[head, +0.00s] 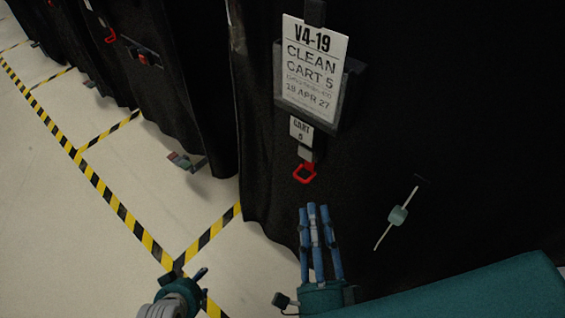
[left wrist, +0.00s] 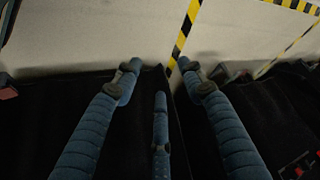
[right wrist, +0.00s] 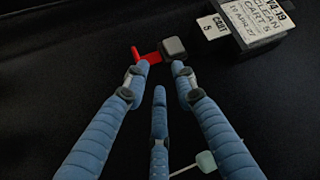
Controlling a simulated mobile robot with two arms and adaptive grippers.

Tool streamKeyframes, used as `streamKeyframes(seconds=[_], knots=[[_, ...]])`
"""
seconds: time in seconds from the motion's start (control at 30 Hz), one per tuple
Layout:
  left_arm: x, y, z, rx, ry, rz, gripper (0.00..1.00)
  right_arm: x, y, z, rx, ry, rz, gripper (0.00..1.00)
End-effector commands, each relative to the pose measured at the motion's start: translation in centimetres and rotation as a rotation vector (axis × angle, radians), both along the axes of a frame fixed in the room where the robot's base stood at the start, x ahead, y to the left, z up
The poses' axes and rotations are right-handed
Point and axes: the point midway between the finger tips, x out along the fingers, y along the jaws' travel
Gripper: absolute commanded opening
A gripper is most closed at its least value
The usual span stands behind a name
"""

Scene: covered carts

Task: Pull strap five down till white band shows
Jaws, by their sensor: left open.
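Strap five's red pull loop (head: 304,173) hangs from a grey clip (head: 305,154) on the black cover of cart 5, below the small CART 5 tag (head: 301,131). My right gripper (head: 313,208) points up just below the loop. In the right wrist view its fingers are apart, with nothing gripped. There the red loop (right wrist: 147,56) and a grey block (right wrist: 173,48) lie just past the fingertips; contact cannot be told. My left gripper (head: 187,278) is low over the floor, open and empty, its fingers spread in the left wrist view (left wrist: 160,75).
A card holder (head: 343,100) with a V4-19 CLEAN CART 5 card sits above the strap. A pale toggle on a cord (head: 398,215) hangs to the right. Other covered carts (head: 165,90) stand at left. Yellow-black tape (head: 105,203) marks the open floor.

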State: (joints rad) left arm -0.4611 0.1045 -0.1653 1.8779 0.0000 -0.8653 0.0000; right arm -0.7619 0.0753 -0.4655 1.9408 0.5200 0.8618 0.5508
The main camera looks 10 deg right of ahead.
Motion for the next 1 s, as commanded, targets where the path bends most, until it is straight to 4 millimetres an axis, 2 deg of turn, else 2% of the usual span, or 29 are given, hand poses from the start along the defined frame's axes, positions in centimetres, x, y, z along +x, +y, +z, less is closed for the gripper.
streamKeyframes(seconds=[0.03,0.1,0.23,0.37,0.8,1.0], knots=[[-2.8,0.9,-0.5,0.022,0.103,0.007,0.41,-0.9,0.2,-0.3,0.037,0.05,0.008,0.26],[-5.7,1.7,-1.8,0.043,0.207,0.014,0.41,-1.7,0.4,-1.6,0.078,0.095,0.014,0.26],[-8.4,2.4,-2.9,0.062,0.298,0.02,0.41,-2.3,0.5,-2.7,0.113,0.131,0.019,0.26],[-8.7,2.5,-3.2,0.064,0.309,0.02,0.41,-1.1,0.4,-2.8,0.116,0.132,0.018,0.26],[-8.7,2.5,-3.6,0.064,0.307,0.019,0.41,6.5,-0.5,-1.6,0.113,0.129,0.017,0.26],[-8.8,2.5,-3.6,0.064,0.307,0.019,0.41,8.0,-0.6,-1.5,0.113,0.132,0.018,0.26]])
